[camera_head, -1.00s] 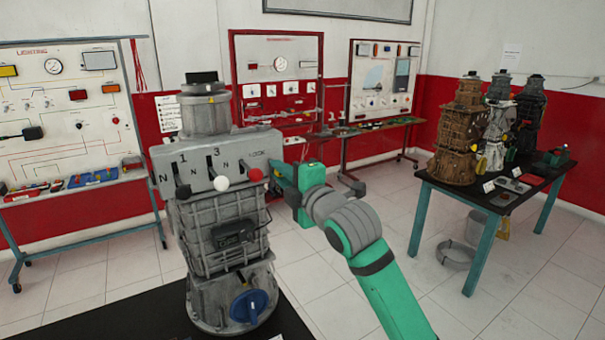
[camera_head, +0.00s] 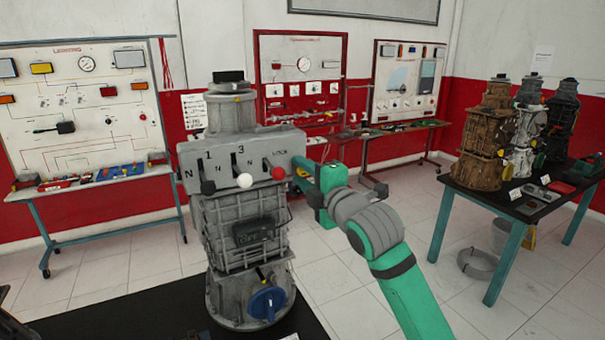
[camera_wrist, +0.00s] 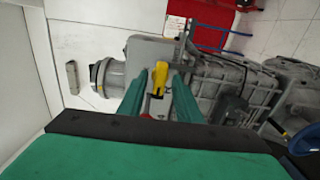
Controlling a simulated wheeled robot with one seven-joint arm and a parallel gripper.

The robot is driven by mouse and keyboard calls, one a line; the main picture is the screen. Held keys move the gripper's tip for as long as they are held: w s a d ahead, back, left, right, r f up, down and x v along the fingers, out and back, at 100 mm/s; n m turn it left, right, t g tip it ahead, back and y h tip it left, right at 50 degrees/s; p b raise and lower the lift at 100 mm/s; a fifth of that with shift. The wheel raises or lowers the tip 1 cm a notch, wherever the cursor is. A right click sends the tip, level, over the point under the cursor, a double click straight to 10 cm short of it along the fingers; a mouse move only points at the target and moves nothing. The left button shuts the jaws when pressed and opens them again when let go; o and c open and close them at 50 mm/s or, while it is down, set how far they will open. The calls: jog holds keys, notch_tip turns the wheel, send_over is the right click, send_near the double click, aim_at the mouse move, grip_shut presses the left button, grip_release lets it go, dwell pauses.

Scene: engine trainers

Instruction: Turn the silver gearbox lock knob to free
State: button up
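The silver gearbox (camera_head: 245,215) stands upright in front of me, with a grey selector head marked N, 1, 3 and LOCK. A yellow knob (camera_wrist: 160,76) with a dark base shows on the head's side in the wrist view; I take it to be the lock knob. My gripper (camera_head: 302,168) is at the right end of the head. In the wrist view its two green fingers (camera_wrist: 160,88) stand apart, one on each side of the yellow knob. I cannot tell whether they touch it.
Black, white and red lever balls (camera_head: 243,180) stick out from the head's front, the red one close to my gripper. A blue knob (camera_head: 267,303) is low on the gearbox. A table (camera_head: 508,208) with more gearboxes stands right; training boards line the wall.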

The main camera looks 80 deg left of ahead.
jog(key=v, duration=1)
jog(key=shift+d, duration=0.35)
jog(key=shift+w, duration=0.15)
